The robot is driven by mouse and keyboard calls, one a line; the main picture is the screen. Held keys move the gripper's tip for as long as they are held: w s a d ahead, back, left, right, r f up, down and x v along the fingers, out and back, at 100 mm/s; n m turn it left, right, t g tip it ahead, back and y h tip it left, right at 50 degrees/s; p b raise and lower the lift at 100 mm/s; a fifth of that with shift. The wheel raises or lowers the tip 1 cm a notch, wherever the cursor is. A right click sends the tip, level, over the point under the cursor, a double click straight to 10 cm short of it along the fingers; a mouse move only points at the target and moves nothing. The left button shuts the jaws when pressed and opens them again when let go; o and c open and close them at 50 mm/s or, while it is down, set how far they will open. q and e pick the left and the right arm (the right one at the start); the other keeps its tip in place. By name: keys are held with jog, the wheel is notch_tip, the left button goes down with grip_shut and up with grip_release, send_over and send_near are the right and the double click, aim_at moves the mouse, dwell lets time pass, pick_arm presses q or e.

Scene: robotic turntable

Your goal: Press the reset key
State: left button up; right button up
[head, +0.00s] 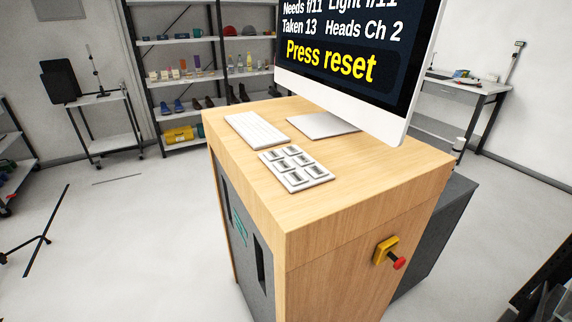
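A small white keypad (297,168) with several grey keys lies on the wooden top of a cabinet. The labels on its keys are too small to read, so I cannot tell which one is the reset key. A monitor (350,66) stands behind it and shows "Press reset" in yellow letters, with white text above. Neither of my grippers shows in the head view.
A white keyboard (256,129) lies left of the monitor's stand (322,125) on the wooden cabinet (375,185). A red button on a yellow box (385,250) sticks out of the cabinet's side. Shelves (205,65) stand behind. The floor at left is largely clear.

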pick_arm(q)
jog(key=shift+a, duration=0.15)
